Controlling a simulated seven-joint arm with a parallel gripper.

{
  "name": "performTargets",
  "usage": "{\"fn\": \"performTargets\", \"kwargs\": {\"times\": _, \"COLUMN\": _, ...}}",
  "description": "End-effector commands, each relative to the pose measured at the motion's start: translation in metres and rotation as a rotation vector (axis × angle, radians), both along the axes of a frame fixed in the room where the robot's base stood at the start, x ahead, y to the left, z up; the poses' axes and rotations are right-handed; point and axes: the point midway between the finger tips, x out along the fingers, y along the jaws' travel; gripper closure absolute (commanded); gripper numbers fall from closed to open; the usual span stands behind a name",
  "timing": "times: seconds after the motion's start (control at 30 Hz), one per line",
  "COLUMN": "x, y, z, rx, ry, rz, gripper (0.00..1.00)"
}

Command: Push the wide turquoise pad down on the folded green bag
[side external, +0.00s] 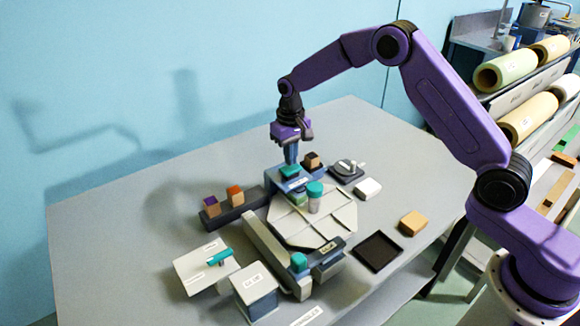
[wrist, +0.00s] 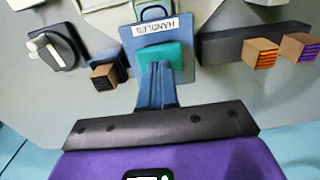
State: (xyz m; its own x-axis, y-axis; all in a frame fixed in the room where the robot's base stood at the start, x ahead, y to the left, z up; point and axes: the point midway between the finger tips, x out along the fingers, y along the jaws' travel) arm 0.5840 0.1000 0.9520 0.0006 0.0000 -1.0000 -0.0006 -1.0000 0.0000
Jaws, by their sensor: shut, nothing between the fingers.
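My gripper (side external: 291,161) is shut and empty, with its blue fingers pointing down. Its tips are at or just above a wide turquoise pad (side external: 290,171) on top of a blue station; I cannot tell whether they touch. A small greenish piece (side external: 298,198) shows in front of the blue station and may be the folded green bag. It is too small to be sure, and I cannot make out any bag under the pad.
A turquoise-capped cylinder (side external: 314,198) stands on the pale plate (side external: 325,228). A rack with purple and orange-topped blocks (side external: 235,207) is left; a dark dial (side external: 346,169) and white block (side external: 368,188) are right. A black tray (side external: 377,251) and tan block (side external: 412,223) lie nearer.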

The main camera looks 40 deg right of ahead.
Motion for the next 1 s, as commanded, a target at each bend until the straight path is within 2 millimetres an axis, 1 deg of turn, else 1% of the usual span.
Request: {"fn": "performTargets", "kwargs": {"times": 1.0, "x": 0.000, "y": 0.000, "z": -0.027, "rx": 0.000, "ry": 0.002, "rz": 0.001, "gripper": 1.00}}
